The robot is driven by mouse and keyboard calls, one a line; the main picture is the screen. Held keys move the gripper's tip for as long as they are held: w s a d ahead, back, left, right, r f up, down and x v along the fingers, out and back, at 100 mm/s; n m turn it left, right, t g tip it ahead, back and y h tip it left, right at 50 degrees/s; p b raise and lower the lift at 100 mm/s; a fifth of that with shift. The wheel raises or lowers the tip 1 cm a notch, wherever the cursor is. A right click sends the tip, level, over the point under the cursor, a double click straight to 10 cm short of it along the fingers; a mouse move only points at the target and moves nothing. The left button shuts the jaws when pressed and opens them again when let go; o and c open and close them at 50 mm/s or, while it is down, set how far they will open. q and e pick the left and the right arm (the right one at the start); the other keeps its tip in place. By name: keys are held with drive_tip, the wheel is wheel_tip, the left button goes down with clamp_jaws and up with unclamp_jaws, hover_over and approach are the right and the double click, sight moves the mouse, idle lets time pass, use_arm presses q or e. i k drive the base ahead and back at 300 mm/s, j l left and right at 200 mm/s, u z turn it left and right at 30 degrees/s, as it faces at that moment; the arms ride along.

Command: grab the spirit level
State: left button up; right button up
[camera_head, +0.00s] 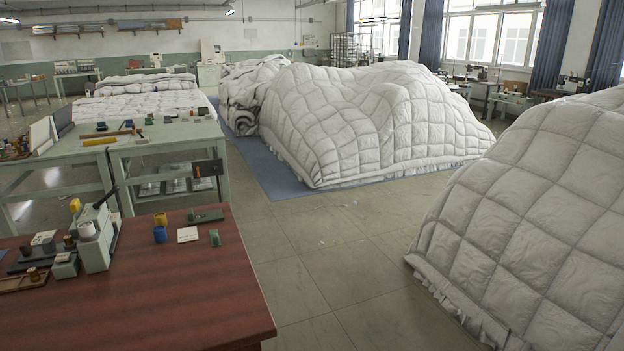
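A short yellow bar (100,141) lies flat on the near part of the pale green workbench (170,148) at the left. It may be the spirit level, but it is too small to tell for sure. A longer brown strip (106,133) lies just behind it, with small tools around. Neither of my grippers shows in the head view.
A reddish-brown table (180,290) with a grey device (97,235) and small spools stands in front at the left. Large white duvet heaps (370,120) fill the middle and right (540,220). Bare tiled floor (345,255) runs between the table and the heaps.

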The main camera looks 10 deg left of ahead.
sight(109, 139)
drive_tip(key=i+l+z, duration=0.25)
drive_tip(key=i+z, duration=0.65)
drive_tip(key=i+u, duration=0.1)
drive_tip(key=i, duration=0.4)
drive_tip(key=i+l+u, duration=0.15)
drive_tip(key=i, duration=0.3)
drive_tip(key=i+j+u, duration=0.1)
drive_tip(key=i+u, duration=0.7)
drive_tip(key=i+l+u, duration=0.1)
drive_tip(key=i+u, duration=0.3)
drive_tip(key=i+j+u, duration=0.1)
drive_tip(key=i+u, duration=0.15)
drive_tip(key=i, duration=0.45)
drive_tip(key=i+u, duration=0.25)
drive_tip(key=i, duration=0.4)
drive_tip(key=i+u, duration=0.25)
drive_tip(key=i, duration=0.5)
drive_tip(key=i+l+u, duration=0.2)
drive_tip(key=i, duration=0.5)
drive_tip(key=i+j+u, duration=0.15)
drive_tip(key=i+u, duration=0.35)
drive_tip(key=i, duration=0.15)
drive_tip(key=i+u, duration=0.45)
drive_tip(key=i, duration=0.2)
drive_tip(key=i+u, duration=0.1)
drive_tip(key=i, duration=0.5)
drive_tip(key=j, duration=0.1)
